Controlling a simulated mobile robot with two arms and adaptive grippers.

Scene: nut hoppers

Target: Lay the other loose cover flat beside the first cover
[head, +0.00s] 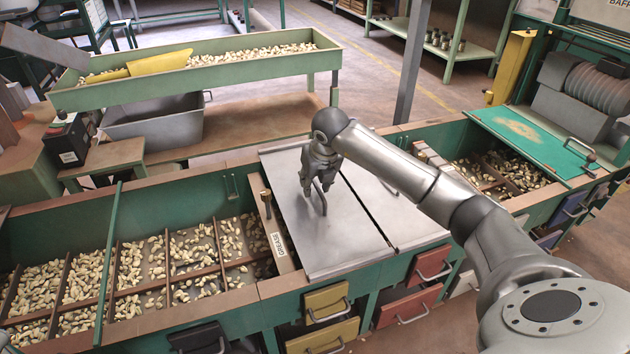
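Two grey metal covers lie side by side across the middle of the green hopper bench in the head view. The left cover (345,245) and the right cover (405,222) both look flat, with a narrow dark gap between them. My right gripper (317,190) points down over the left cover, at its upright handle (322,205). The fingers are at the handle, but I cannot tell whether they are closed on it. My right arm hides part of the right cover. My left gripper is not in view.
Open nut compartments (150,262) lie left of the covers, with a "GREASE" strip (281,247) at the left cover's edge. More nuts (495,172) lie to the right, beside a green lid (520,135). Coloured drawers (410,306) stick out in front.

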